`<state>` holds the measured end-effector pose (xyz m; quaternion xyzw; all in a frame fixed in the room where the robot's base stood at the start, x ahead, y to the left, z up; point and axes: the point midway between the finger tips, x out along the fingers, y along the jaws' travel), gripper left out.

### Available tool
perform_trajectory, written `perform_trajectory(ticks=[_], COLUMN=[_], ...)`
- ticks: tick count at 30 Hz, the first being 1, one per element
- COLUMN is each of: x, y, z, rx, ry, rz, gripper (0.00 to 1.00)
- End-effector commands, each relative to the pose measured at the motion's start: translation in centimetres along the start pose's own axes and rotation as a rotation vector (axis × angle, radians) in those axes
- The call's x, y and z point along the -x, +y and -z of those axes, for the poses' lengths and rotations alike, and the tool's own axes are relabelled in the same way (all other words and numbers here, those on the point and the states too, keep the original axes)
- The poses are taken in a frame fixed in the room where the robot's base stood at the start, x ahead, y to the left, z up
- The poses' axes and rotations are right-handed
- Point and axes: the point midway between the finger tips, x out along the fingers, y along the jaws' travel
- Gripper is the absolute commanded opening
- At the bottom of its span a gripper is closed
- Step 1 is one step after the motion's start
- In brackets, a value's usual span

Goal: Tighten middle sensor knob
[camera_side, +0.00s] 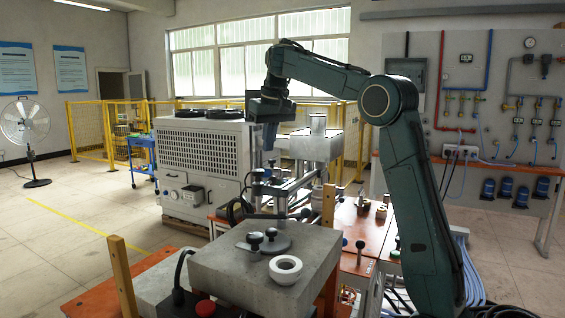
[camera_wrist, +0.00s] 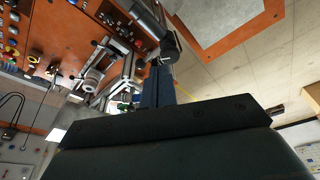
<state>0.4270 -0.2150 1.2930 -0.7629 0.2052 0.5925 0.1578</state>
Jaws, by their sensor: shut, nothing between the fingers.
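My gripper (camera_side: 267,140) points down above the metal fixture (camera_side: 285,188) in the middle of the side view. Its blue fingers (camera_wrist: 157,82) are together, with nothing between them, in the wrist view. The fixture also shows in the wrist view (camera_wrist: 124,62), as silver rails and a pale ring-shaped part beyond the fingers. A small blue and dark part (camera_side: 262,174) sits on top of the fixture, a little below the fingertips. I cannot tell which small part is the middle sensor knob; it is too small or hidden.
A grey block (camera_side: 225,268) in front carries a dark disc with black knobs (camera_side: 271,233) and a white ring (camera_side: 285,269). A red button (camera_side: 205,308) is at the front. A large grey machine (camera_side: 203,150) stands behind. A wooden post (camera_side: 328,207) rises right of the fixture.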

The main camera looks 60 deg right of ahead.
Motion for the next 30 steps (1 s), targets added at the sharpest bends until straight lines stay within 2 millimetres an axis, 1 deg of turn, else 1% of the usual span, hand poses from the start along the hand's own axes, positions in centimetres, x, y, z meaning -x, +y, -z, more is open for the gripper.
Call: perform_trajectory(ticks=[18,24,30], x=[-1.6,-3.8,-5.4], y=[-0.1,-0.1,-0.1], z=[-0.5,-1.1,-1.5], rx=[0.0,-0.001,-0.002], ry=[-0.002,-0.003,-0.002], rz=[0.002,0.002,0.002], gripper=[0.0,0.0,0.0])
